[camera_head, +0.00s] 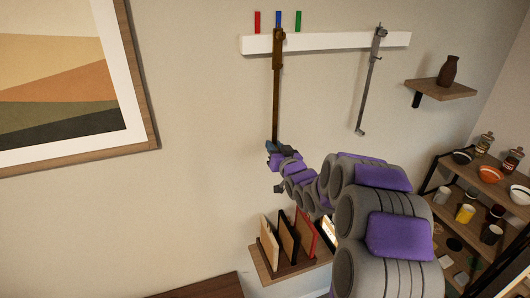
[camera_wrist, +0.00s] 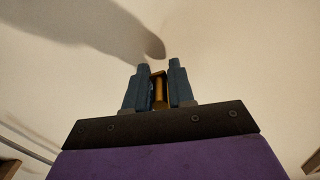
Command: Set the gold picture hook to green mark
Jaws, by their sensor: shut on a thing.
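The gold picture hook (camera_head: 276,95) hangs upright from the white rail (camera_head: 340,42), its top at the rail under the blue mark (camera_head: 278,20). The green mark (camera_head: 298,21) is on the wall a little to the right of the hook. My gripper (camera_head: 274,148) is at the lower end of the hook's rod. In the wrist view my gripper (camera_wrist: 160,88) is shut on the gold rod end (camera_wrist: 158,92), which shows between the two blue fingers. The fingers partly hide the rod's lower end.
A red mark (camera_head: 257,22) is left of the blue one. A silver hook (camera_head: 370,85) hangs further right on the rail. A wall shelf with a brown vase (camera_head: 448,71) is at right. A large framed picture (camera_head: 65,75) is at left. A small rack (camera_head: 283,240) stands below.

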